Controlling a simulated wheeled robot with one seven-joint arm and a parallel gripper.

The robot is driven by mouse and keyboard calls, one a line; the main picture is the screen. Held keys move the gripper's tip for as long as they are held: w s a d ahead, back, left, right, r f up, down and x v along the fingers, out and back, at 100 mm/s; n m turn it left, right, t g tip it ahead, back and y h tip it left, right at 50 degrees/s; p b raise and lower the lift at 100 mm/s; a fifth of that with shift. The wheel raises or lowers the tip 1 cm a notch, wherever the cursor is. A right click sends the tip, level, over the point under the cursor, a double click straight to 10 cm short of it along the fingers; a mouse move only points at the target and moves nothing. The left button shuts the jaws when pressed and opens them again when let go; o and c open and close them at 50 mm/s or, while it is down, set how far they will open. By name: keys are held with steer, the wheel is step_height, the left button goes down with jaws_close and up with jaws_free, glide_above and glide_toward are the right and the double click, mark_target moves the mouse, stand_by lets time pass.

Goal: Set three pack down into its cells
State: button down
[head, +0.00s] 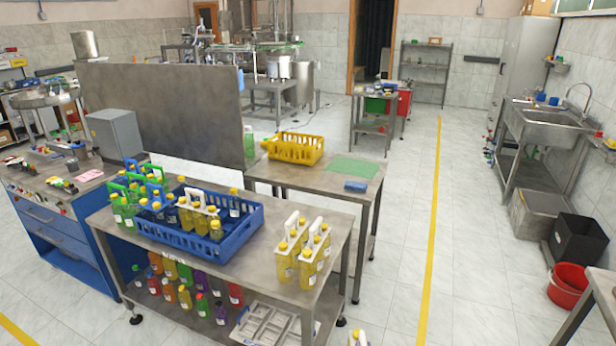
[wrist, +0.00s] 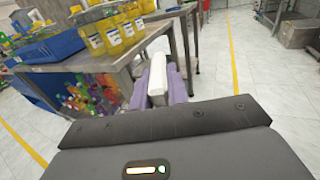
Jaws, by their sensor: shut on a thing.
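In the wrist view my gripper (wrist: 159,88) has its purple fingers closed on a white carrier handle (wrist: 158,62), beside the table's front edge. What hangs below the handle is hidden by the gripper body. A white part with a yellow cap (head: 357,338) shows at the bottom edge of the head view; it may belong to the held pack. The blue crate (head: 178,240) stands on the near steel table. Two yellow three packs (head: 287,258) stand on the table to the right of the crate, also in the wrist view (wrist: 112,32).
The near table (head: 262,280) has a lower shelf with several coloured bottles and a grey divided tray (head: 270,328). Behind stands another table with a yellow crate (head: 294,149), a green mat (head: 352,167) and a blue object (head: 356,186).

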mark_target(364, 341)
steer(key=w+r, duration=0.1)
steer(key=r, duration=0.1)
steer(key=w+r, duration=0.1)
steer(key=shift+w+r, duration=0.35)
steer(key=shift+r, duration=0.05)
steer(key=s+f, duration=0.4)
steer(key=f, duration=0.1)
steer(key=shift+s+f, duration=0.2)
steer(key=shift+f, duration=0.1)
